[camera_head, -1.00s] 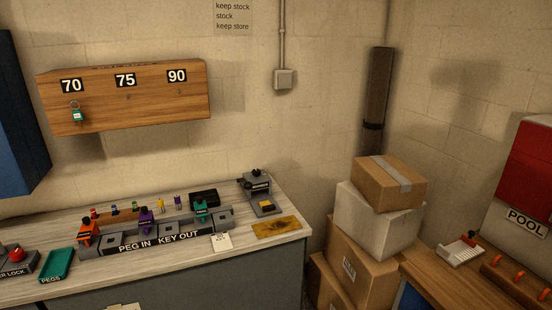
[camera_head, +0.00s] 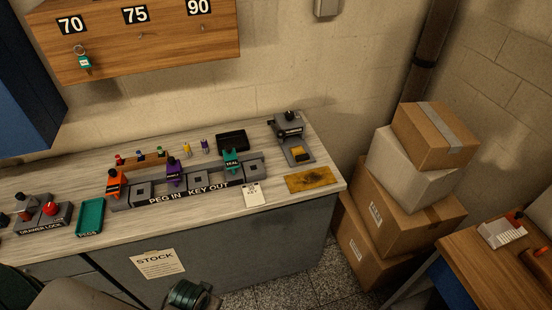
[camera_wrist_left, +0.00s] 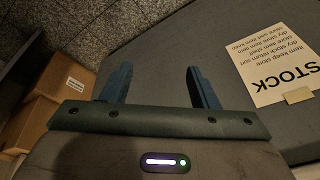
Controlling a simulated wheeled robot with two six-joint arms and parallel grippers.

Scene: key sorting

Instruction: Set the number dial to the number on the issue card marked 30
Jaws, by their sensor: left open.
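A small white card (camera_head: 253,195) lies at the counter's front edge beside the peg rack; its print is too small to read. A grey device with a black knob (camera_head: 290,127) stands at the counter's back right; I cannot tell whether it is the number dial, and no number on it is legible. My left gripper (camera_wrist_left: 158,70) is open and empty in the left wrist view, in front of the grey cabinet and apart from the card and device. In the head view only a part of my arm shows at the bottom. My right gripper is not in view.
The PEG IN / KEY OUT rack (camera_head: 197,180) holds coloured pegs. A green tray (camera_head: 90,217), a drawer lock (camera_head: 48,215) and a yellow-brown mat (camera_head: 310,179) are on the counter. A STOCK sheet (camera_head: 157,263) is on the cabinet front. Stacked boxes (camera_head: 405,215) stand right.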

